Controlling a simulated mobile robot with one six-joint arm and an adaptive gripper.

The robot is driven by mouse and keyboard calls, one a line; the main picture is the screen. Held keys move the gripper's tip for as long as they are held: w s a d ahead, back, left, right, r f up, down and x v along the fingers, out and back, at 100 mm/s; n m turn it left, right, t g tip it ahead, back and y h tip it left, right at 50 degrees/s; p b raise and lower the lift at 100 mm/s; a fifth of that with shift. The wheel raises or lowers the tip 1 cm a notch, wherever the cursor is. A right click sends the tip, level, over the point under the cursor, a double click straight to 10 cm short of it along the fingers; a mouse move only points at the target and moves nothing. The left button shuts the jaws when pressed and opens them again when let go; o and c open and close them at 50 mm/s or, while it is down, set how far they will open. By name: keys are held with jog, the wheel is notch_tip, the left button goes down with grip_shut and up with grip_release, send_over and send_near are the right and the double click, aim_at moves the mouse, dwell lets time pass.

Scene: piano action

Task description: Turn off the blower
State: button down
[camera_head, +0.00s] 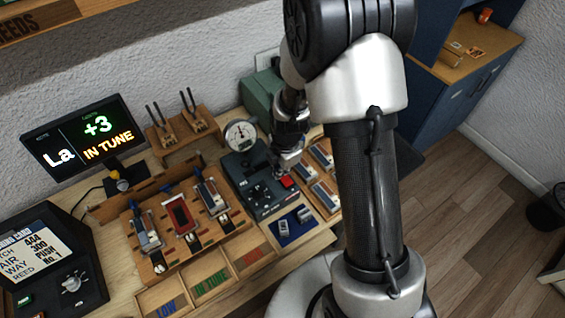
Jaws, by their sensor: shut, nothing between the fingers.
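The blower (257,200) looks to be the dark grey box on the wooden bench, with a round white dial gauge (240,134) standing at its back. Its top carries a red button (287,182) at the right side and several small dark controls to the left of it. My gripper (285,171) is shut and empty, pointing down just behind the red button. Whether the fingertips touch the button or hover over it, I cannot tell. My gripper and wrist hide the back right part of the box.
A wooden fixture (160,262) with reed pieces stands left of the box. A tuner screen (85,140) reads "La +3 IN TUNE". More reed pieces (322,195) lie to the right, and a blue mat (290,238) lies in front. Labelled bins (210,290) line the front edge.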

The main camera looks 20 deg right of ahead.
jog(key=shift+f, duration=0.75)
jog(key=shift+w, duration=0.1)
jog(key=shift+w+a+f+b, duration=0.1)
jog(key=shift+w+f+b, duration=0.15)
jog(key=shift+f+b, duration=0.6)
jog(key=shift+s+r, duration=0.2)
jog(key=shift+r, duration=0.25)
jog(key=shift+s, duration=0.15)
jog(key=shift+s+d+r, duration=0.15)
jog(key=shift+s+d, duration=0.15)
jog(key=shift+s, duration=0.3)
jog(key=shift+w, duration=0.1)
